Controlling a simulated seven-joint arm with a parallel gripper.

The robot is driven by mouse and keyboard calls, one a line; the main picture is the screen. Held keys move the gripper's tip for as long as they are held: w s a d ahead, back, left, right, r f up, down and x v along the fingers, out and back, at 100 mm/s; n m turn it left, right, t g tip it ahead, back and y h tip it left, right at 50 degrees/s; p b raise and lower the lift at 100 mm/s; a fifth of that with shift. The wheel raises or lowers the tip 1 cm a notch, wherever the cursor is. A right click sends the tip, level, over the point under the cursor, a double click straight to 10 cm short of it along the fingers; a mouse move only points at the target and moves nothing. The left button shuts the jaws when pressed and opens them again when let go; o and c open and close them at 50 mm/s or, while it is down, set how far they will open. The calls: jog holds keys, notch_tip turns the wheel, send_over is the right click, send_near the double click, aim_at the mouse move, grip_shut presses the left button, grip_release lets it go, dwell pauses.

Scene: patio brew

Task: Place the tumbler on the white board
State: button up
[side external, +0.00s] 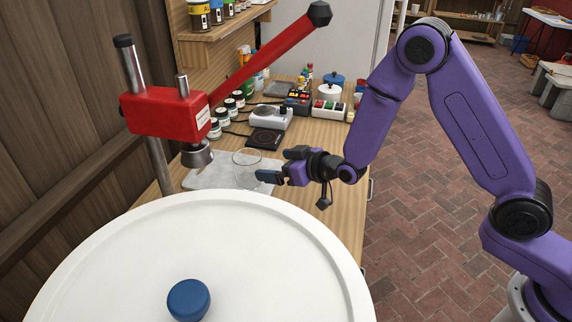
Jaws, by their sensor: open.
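The tumbler (247,160) is a clear, empty-looking glass, upright in the middle of the side external view. The white board (208,178) is a pale flat slab on the wooden counter, below the red press. The tumbler appears over the board's right part; whether its base touches the board cannot be told, as the glass is see-through and its lower edge is faint. My gripper (277,165) is just right of the tumbler, level and pointing left. Its dark fingers are apart, with the near one overlapping the tumbler's lower right edge in the picture.
A red lever press (165,111) stands at the board's left. A large white round lid (110,255) with a blue knob (189,300) fills the foreground. Behind are a dark scale plate (265,139), a white appliance (270,118) and several jars. Bare counter (325,215) lies right.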

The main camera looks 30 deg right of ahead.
jog(key=shift+s+r, duration=0.1)
jog(key=shift+s, duration=0.05)
jog(key=s+d+r+n+g+h, duration=0.1)
jog(key=s+d+r+n+g, duration=0.15)
jog(key=s, duration=0.65)
jog(key=s+d+r+n+g, duration=0.15)
jog(key=s+g, duration=0.25)
jog(key=s, duration=0.6)
jog(key=s+d+r+n+g+h, duration=0.1)
jog(key=s+d+r+n+g, duration=0.2)
jog(key=s, duration=0.6)
jog(key=s+d+r+n+g+h, duration=0.1)
jog(key=s+d+g+h, duration=0.2)
jog(key=s+d, duration=0.7)
jog(key=shift+s, duration=0.75)
jog(key=shift+r, duration=0.1)
